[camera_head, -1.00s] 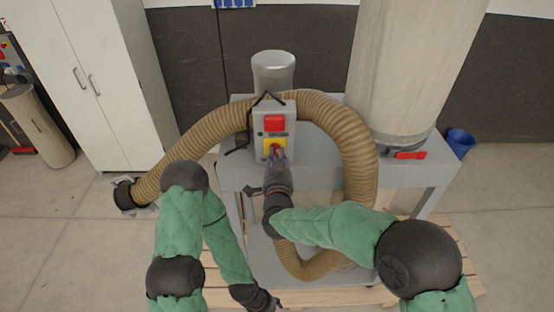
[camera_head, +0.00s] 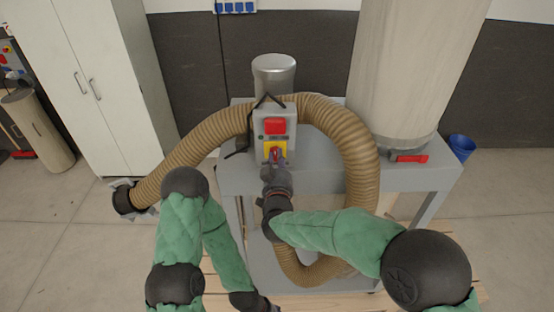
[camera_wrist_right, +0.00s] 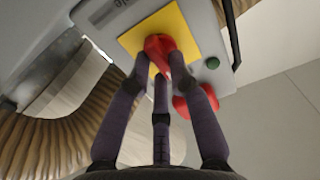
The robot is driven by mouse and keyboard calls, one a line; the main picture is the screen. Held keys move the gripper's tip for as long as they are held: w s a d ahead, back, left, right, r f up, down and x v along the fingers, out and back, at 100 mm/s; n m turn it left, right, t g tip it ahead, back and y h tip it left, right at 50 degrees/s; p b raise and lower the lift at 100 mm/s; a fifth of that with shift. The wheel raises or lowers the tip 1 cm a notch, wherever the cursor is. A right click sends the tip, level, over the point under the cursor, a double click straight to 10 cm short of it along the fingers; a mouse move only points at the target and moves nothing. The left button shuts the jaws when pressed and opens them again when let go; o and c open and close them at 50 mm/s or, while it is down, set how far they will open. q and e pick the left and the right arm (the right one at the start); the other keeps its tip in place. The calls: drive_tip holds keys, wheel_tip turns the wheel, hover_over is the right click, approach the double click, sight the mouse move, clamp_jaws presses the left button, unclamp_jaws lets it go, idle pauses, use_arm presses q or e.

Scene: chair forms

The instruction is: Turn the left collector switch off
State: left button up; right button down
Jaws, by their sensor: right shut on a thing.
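The collector switch is a red rotary knob (camera_wrist_right: 160,46) on a yellow plate (camera_wrist_right: 182,24), on the front of a grey control box (camera_head: 289,134). In the head view the yellow plate (camera_head: 268,147) sits below a larger red block (camera_head: 274,125). My right gripper (camera_head: 274,160) is at the knob from below. In the right wrist view its fingers (camera_wrist_right: 162,72) are closed around the knob, which appears tilted in that picture. My left gripper (camera_head: 262,306) is low at the bottom edge, mostly cut off, away from the switch.
A ribbed brown hose (camera_head: 350,135) loops around the box and hangs beside my right arm. A grey stand (camera_head: 420,178) carries a large pale filter bag (camera_head: 405,75). A white cabinet (camera_head: 95,90) stands left. A blue bin (camera_head: 461,147) is right.

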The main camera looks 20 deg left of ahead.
idle(0.3)
drive_tip(key=c, duration=1.1)
unclamp_jaws()
drive_tip(key=shift+s, duration=0.1)
drive_tip(key=v, duration=1.2)
